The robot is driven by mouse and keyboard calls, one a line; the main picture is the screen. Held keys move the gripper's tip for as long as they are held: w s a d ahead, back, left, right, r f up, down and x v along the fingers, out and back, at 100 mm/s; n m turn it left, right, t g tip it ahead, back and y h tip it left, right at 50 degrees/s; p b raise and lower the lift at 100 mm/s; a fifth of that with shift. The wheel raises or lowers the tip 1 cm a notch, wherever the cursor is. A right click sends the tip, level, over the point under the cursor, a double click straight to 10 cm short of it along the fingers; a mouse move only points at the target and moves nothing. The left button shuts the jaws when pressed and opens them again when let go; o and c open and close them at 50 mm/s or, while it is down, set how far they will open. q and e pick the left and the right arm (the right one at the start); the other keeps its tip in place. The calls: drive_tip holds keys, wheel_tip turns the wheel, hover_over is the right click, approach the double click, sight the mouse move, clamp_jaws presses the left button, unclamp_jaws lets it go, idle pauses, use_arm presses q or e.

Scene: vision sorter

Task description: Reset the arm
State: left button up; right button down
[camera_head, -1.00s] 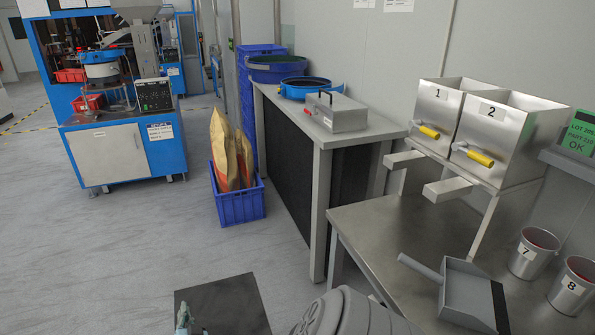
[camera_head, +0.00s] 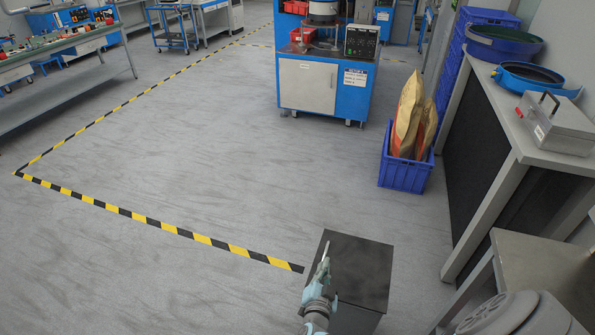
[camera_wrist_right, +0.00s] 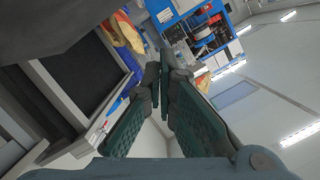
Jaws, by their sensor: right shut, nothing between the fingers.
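My left gripper is not in view.
A blue crate (camera_head: 404,174) with paper sacks (camera_head: 407,115) stands on the floor right of centre. A bench (camera_head: 514,140) with a metal toolbox (camera_head: 560,128) is at right. A blue machine (camera_head: 308,86) stands behind. Yellow-black tape (camera_head: 160,225) marks open floor at left.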

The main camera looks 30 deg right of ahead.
drive_tip(key=shift+f, duration=0.15)
drive_tip(key=w+a+f+n+y, duration=0.2)
drive_tip(key=a+f+n+y, duration=0.4)
drive_tip(key=a+n+y, duration=0.15)
drive_tip(key=s+a+f+n+g+y, duration=0.2)
drive_tip(key=s+a+f+n, duration=0.15)
drive_tip(key=s+f, duration=0.35)
drive_tip(key=s+d+f+n+g, duration=0.1)
drive_tip(key=s+f+g, duration=0.1)
drive_tip(key=s, duration=0.9)
drive_tip(key=s+d+f+n+g, duration=0.1)
drive_tip(key=s+f+n+g, duration=0.1)
drive_tip(key=s, duration=0.8)
drive_tip(key=s+f+n+g, duration=0.1)
drive_tip(key=s+f+g, duration=0.3)
drive_tip(key=s, duration=0.7)
drive_tip(key=shift+s+d+f+n+y, duration=0.35)
drive_tip(key=shift+d+f+n, duration=0.05)
drive_tip(key=shift+f, duration=0.25)
